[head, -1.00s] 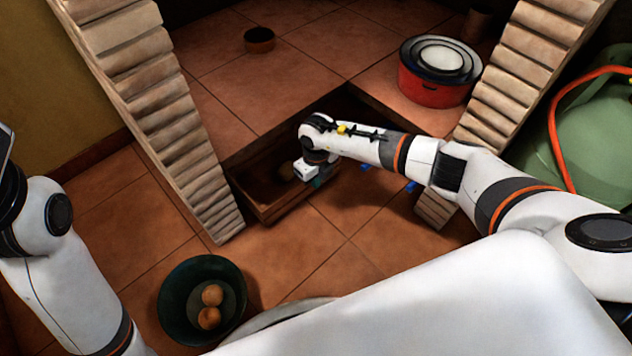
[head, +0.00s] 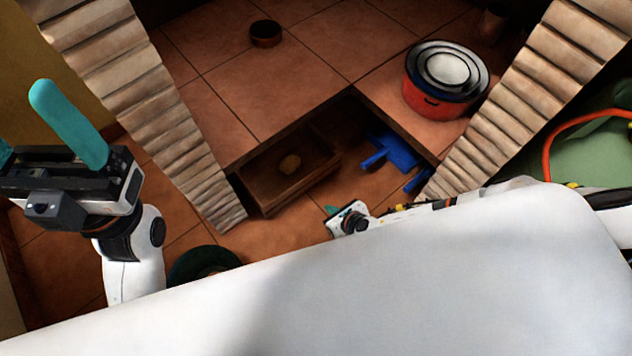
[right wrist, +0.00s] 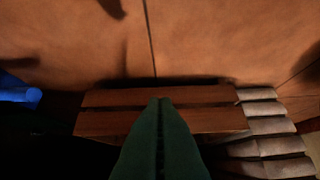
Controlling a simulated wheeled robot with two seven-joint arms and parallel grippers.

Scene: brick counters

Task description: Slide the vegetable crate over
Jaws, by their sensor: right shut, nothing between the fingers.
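The vegetable crate (head: 305,188) is a brown wooden box on the floor in the opening below the tiled counter, beside the left brick pillar. My left gripper (head: 25,122) is raised at far left, teal fingers apart, away from the crate.
A blue dustpan-like object (head: 392,152) lies right of the crate. Stepped brick pillars flank the opening, the left one (head: 150,110) close to the crate. A red pot (head: 440,85) and a small brown bowl (head: 265,33) stand on the counter. A dark bowl (head: 203,263) is partly hidden.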

